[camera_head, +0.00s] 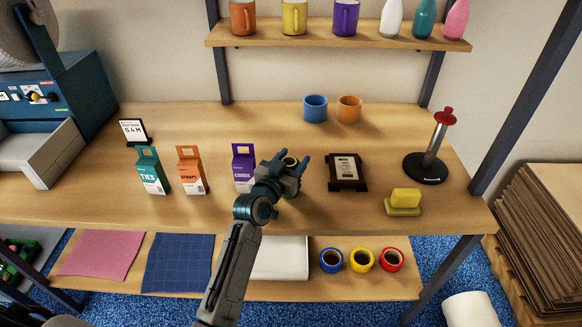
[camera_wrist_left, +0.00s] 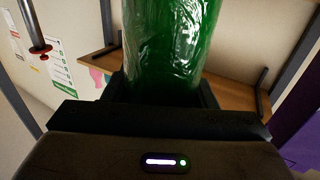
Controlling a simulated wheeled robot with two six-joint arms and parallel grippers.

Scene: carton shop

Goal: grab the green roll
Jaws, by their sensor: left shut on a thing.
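The green roll (camera_wrist_left: 165,45) stands up large and glossy between the fingers of my left gripper (camera_wrist_left: 160,100) in the left wrist view. My left gripper (camera_head: 291,163) is shut on it. In the head view the gripper is over the middle of the table, just right of the purple carton. I cannot tell whether the roll touches the table. My right gripper is in neither view.
The purple carton (camera_head: 243,168) stands close left of the gripper, and a framed plaque (camera_head: 346,172) close right. Orange (camera_head: 191,170) and teal (camera_head: 151,172) cartons stand farther left. Two mugs (camera_head: 315,108) are behind. A red-topped post (camera_head: 432,150) and yellow sponge (camera_head: 405,199) are at right.

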